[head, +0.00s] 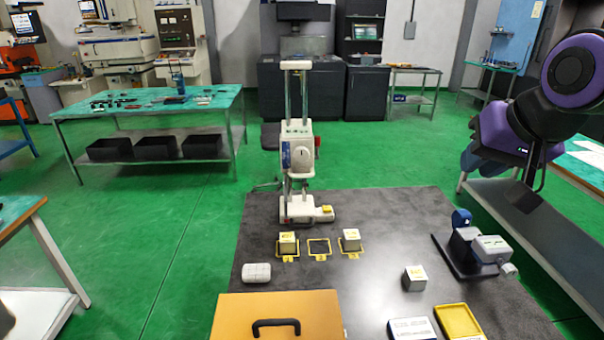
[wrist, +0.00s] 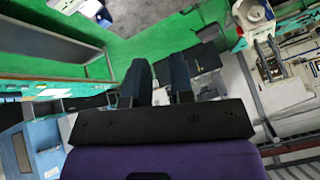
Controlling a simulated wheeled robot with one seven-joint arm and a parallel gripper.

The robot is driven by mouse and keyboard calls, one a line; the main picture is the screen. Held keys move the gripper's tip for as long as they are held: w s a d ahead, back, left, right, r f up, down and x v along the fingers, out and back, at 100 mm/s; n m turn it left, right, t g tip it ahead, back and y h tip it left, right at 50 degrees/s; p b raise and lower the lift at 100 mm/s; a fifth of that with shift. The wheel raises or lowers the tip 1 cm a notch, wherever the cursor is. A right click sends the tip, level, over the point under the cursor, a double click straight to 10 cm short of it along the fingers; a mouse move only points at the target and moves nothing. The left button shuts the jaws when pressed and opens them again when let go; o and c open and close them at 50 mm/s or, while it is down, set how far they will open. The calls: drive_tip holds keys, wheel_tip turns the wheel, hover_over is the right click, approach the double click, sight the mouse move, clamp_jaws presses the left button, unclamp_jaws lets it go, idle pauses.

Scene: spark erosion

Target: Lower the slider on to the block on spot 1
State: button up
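A white stand (head: 297,200) with two upright posts stands at the back of the dark table. Its slider (head: 297,150), a white housing with a round dial, sits partway up the posts. Three yellow-framed spots lie in front of it. The middle spot (head: 319,247) is bare. Their numbers are too small to read. My gripper (wrist: 158,80) has its two dark fingers apart with nothing between them. It is raised at the upper right, far from the stand.
A loose pale block (head: 414,278), a white cylinder (head: 256,273), a yellow tray (head: 459,321) and a grey-white device (head: 480,250) are on the table (head: 370,285). An orange-brown board with a black handle (head: 277,327) is at the front.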

drive_tip(key=w+a+f+m+t, duration=0.2)
drive_tip(key=w+a+f+m, duration=0.1)
drive_tip(key=w, duration=0.6)
drive_tip(key=m+t+y, duration=0.5)
drive_tip(key=m, duration=0.3)
approach(303, 176)
drive_tip(key=x, duration=1)
drive_tip(key=shift+w+f, duration=0.1)
drive_tip(key=shift+w, duration=0.2)
clamp_jaws()
